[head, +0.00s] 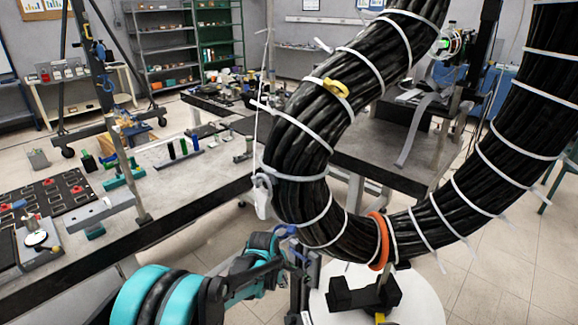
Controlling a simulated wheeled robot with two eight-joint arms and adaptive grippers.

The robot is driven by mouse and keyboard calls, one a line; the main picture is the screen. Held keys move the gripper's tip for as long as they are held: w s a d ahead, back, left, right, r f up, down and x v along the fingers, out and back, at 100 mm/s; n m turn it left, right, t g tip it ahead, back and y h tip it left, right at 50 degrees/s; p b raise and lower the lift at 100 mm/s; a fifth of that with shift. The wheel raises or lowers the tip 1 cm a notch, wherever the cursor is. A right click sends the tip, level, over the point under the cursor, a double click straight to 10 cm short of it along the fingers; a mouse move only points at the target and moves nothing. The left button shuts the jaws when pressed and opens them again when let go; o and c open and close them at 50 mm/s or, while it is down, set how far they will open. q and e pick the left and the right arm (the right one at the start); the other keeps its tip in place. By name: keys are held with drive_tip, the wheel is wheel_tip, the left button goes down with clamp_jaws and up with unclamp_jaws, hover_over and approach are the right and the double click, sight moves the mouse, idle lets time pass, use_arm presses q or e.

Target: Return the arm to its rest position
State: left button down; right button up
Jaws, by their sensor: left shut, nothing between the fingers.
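A thick black cable coil (310,120) hangs in a large loop across the middle and right. White ties circle it, with one yellow tie (336,88) on its upper left part and one orange tie (380,240) near its bottom. My left arm comes in from the lower left in teal and black. My left gripper (301,264) is shut and empty, below and to the left of the coil's lowest bend. Its fingertips are small and dark, so their outline is hard to make out. My right gripper cannot be made out.
A long workbench (170,200) with fixtures and small parts lies to the left. A white device (262,196) hangs on a cord beside the coil. Another bench (390,155) stands behind the coil. Shelves (165,45) line the back wall. Floor is clear at lower right.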

use_arm(q)
drive_tip(key=s+a+r+m+t, duration=0.1)
drive_tip(key=s+a+r+m, duration=0.2)
drive_tip(key=s+a+r, duration=0.3)
drive_tip(key=s+a+r+m+t, duration=0.1)
drive_tip(key=s+a+r+m, duration=0.3)
drive_tip(key=r, duration=0.4)
drive_tip(key=s+a+m+t+y, duration=0.1)
drive_tip(key=s+a+m, duration=0.2)
drive_tip(key=s, duration=0.5)
drive_tip(key=s+a+r+m+t+y, duration=0.1)
drive_tip(key=s+a+m, duration=0.2)
drive_tip(key=s+m, duration=0.2)
drive_tip(key=s, duration=0.3)
